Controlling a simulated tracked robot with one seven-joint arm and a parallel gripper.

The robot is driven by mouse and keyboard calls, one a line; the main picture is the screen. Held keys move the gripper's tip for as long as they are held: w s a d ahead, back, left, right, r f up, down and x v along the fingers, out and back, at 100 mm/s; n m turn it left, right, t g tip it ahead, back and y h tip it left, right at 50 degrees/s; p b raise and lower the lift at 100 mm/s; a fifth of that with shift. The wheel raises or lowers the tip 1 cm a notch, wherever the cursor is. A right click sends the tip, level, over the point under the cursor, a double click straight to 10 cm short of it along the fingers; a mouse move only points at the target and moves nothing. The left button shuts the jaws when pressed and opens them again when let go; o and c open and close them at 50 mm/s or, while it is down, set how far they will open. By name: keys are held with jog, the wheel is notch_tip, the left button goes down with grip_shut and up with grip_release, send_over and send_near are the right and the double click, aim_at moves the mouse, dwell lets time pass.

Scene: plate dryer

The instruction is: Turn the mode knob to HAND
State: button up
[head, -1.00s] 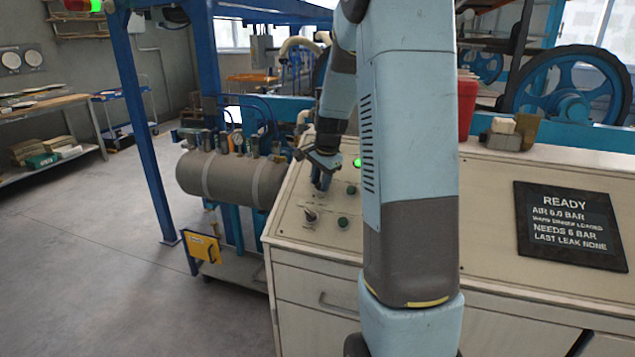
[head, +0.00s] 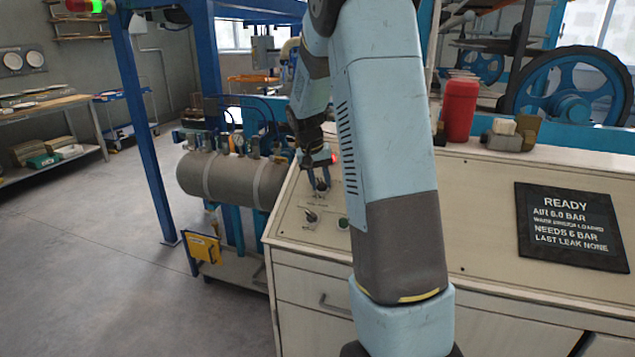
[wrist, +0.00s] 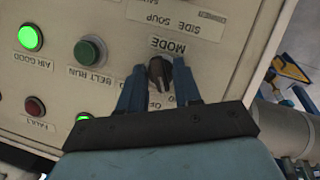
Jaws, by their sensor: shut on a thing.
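The mode knob (wrist: 160,72) is a small dark knob on the cream panel. In the wrist view it sits by the upside-down MODE label, between the two blue fingers of my gripper (wrist: 158,80). The fingers are shut on it. The position labels beside it are partly covered by the fingers, and I cannot read which position the knob points to. In the head view my gripper (head: 319,177) reaches down to the left part of the console top, with the dark knob at its fingertips.
The wrist view shows a lit green AIR GOOD lamp (wrist: 30,37), a green BELT RUN button (wrist: 90,51) and a dark red FAULT lamp (wrist: 35,107). Another knob (head: 311,216) lies nearer in the head view. A red container (head: 459,110) stands on the console's back. A display (head: 570,224) reads READY.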

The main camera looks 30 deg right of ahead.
jog(key=shift+w+a+n+h, duration=0.1)
jog(key=shift+n+h, duration=0.7)
jog(key=shift+n, duration=1)
jog(key=shift+f, duration=0.1)
jog(key=o, duration=0.7)
jog(key=shift+a+r, duration=0.1)
jog(key=shift+r, duration=0.1)
jog(key=v, duration=1.3)
jog(key=shift+w, duration=0.2)
jog(key=shift+r, duration=0.15)
